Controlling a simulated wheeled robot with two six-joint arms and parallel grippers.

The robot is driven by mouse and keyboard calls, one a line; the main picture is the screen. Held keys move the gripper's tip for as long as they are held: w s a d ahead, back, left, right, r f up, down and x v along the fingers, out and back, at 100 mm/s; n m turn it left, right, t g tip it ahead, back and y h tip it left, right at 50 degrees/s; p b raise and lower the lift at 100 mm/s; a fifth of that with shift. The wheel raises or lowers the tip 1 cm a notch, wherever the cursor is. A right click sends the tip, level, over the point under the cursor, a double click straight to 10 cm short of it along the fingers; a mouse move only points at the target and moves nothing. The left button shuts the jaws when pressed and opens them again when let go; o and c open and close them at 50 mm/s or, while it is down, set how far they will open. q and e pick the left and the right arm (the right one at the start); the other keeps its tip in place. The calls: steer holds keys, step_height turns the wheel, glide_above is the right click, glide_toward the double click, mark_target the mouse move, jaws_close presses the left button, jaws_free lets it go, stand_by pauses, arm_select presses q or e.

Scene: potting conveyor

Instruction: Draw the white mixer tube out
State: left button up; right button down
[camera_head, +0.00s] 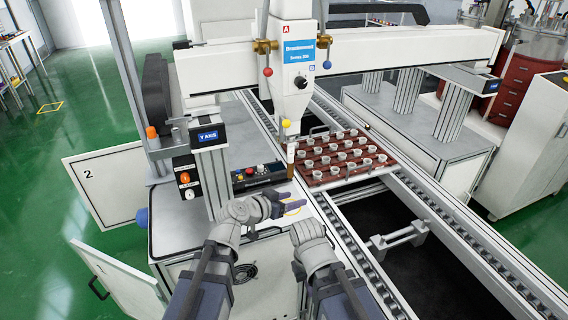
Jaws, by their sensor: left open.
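The dispensing head (295,85) hangs from the white gantry and narrows downward. My right gripper (304,222) is lower and to the right, near the conveyor's left rail. Its fingers are too foreshortened to tell open from shut.
A red-brown tray (312,179) with several small white cups sits on the conveyor, right of the nozzle. The conveyor rail (352,237) runs close to my right gripper. A control box (258,177) and the Y AXIS post (213,170) stand left of the nozzle.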

mark_target(289, 155)
arm_select(q)
steer(key=w+r+t, duration=0.1)
steer(key=r+t, duration=0.1)
steer(key=r, duration=0.1)
steer(key=w+a+r+n+t, duration=0.1)
steer(key=w+r+t, duration=0.1)
steer(key=w+r+n+t+y, duration=0.1)
steer(key=w+r+t, duration=0.1)
steer(key=r, duration=0.1)
steer(key=shift+w+a+r, duration=0.2)
steer(key=shift+a+r, duration=0.1)
steer(key=shift+a, duration=0.1)
steer(key=shift+w+a+r+t+y, duration=0.15)
steer(key=shift+a+t+y, duration=0.15)
steer(key=shift+t+y, duration=0.15)
steer(key=shift+w, duration=0.1)
steer(key=x, duration=0.7)
steer(key=shift+w+d, duration=0.15)
steer(key=shift+w, duration=0.1)
steer(key=shift+c, duration=0.2)
jaws_close()
